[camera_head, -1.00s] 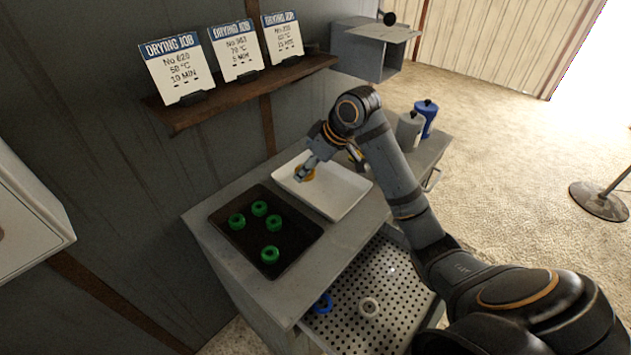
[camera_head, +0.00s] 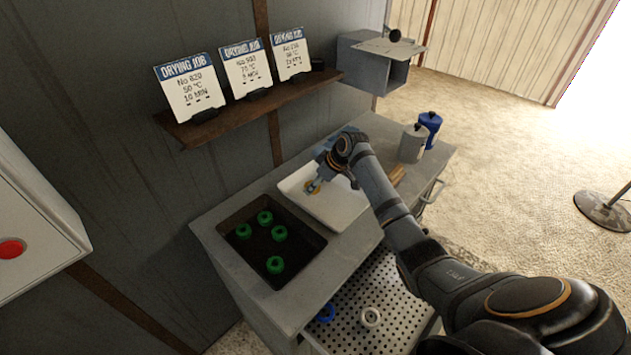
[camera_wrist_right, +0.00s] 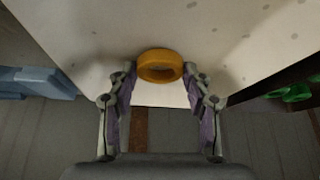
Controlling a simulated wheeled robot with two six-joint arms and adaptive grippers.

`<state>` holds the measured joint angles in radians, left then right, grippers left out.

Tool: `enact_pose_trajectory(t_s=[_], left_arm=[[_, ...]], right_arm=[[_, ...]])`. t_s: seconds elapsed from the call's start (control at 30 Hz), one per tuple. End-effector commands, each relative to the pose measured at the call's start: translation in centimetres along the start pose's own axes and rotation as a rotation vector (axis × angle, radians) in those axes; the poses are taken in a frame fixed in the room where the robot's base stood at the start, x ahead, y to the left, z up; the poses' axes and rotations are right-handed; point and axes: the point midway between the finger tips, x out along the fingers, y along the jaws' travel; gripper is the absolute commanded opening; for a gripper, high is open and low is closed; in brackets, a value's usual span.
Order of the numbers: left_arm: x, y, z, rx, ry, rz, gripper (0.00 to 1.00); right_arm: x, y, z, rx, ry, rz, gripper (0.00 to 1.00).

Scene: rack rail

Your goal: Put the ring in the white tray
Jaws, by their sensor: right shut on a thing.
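An orange-yellow ring (camera_head: 311,187) is between the fingertips of my right gripper (camera_head: 314,183), which is shut on it. It also shows at the fingertips in the right wrist view (camera_wrist_right: 160,66). The white tray (camera_head: 345,213) is on the grey cabinet top, and the ring is over its left part in the head view. The wrist view shows a pale surface beyond the ring. I cannot tell whether the ring touches the tray. My left gripper is not in view.
A black tray (camera_head: 248,262) with several green rings is left of the white tray. Grey (camera_head: 412,143) and blue (camera_head: 430,127) bottles stand at the back right. A sign shelf (camera_head: 250,105) is on the wall.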

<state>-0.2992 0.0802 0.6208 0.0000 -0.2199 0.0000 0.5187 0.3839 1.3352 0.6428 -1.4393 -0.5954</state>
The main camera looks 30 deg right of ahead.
Motion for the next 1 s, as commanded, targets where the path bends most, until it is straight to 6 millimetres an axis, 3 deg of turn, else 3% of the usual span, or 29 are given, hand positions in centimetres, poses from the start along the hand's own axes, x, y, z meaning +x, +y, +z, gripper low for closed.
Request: enact_pose_trajectory(t_s=[0.3,0.33,0.5,0.83,1.0], left_arm=[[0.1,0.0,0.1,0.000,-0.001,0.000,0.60],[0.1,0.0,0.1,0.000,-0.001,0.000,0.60],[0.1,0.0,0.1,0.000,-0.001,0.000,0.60],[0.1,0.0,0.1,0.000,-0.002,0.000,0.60],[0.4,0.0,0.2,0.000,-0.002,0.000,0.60]], right_arm=[[0.3,0.0,0.2,0.000,0.000,0.000,0.18],[0.3,0.0,0.2,0.000,0.000,0.000,0.52],[0.3,0.0,0.2,0.000,0.000,0.000,0.72],[-0.1,0.0,-0.1,-0.001,0.001,0.001,0.72],[-3.0,0.2,0.0,-0.003,0.001,0.006,0.72]])
